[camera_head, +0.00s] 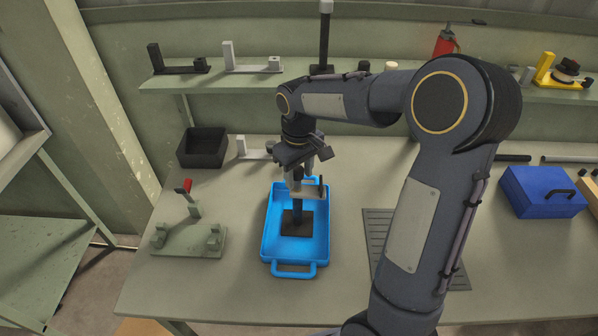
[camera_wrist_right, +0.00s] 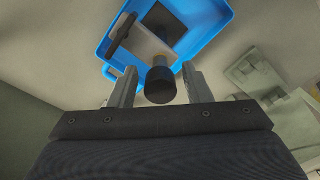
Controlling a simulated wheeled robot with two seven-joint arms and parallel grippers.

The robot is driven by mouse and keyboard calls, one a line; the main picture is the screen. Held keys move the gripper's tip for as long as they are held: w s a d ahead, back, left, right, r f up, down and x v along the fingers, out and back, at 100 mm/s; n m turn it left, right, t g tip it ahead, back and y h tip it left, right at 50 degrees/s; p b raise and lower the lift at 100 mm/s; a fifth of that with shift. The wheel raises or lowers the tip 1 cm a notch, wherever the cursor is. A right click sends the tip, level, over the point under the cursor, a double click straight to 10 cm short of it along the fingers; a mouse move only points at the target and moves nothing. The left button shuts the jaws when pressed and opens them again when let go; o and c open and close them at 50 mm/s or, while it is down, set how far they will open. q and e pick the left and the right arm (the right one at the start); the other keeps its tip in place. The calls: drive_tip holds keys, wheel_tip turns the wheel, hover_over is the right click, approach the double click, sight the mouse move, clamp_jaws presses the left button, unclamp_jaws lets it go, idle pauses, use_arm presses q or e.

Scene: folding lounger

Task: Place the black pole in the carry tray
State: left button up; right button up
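My left gripper is not in view.
A pale part with a black bar (camera_wrist_right: 122,34) also lies in the tray. Another black pole (camera_head: 324,40) stands on the shelf (camera_head: 210,82). A black bin (camera_head: 203,147), a grey-green fixture (camera_head: 190,240) and a blue box (camera_head: 541,192) are on the bench. Bench left of the tray is partly clear.

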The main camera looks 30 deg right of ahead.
drive_tip(key=shift+o, duration=0.2)
wheel_tip(320, 180, up, 12)
drive_tip(key=f, duration=0.1)
drive_tip(key=s+a+f+m+t+y, duration=0.1)
drive_tip(key=s+a+f+t, duration=0.1)
drive_tip(key=s, duration=0.5)
drive_tip(key=s+a+f+m+t+y, duration=0.1)
drive_tip(key=s+a+f, duration=0.1)
drive_tip(key=s, duration=0.5)
drive_tip(key=s+a+f+m+t+y, duration=0.1)
drive_tip(key=s+a+f+m+t, duration=0.1)
drive_tip(key=s, duration=0.5)
drive_tip(key=shift+s+a+t+y, duration=0.3)
drive_tip(key=shift+a+y, duration=0.1)
drive_tip(key=shift+a, duration=0.3)
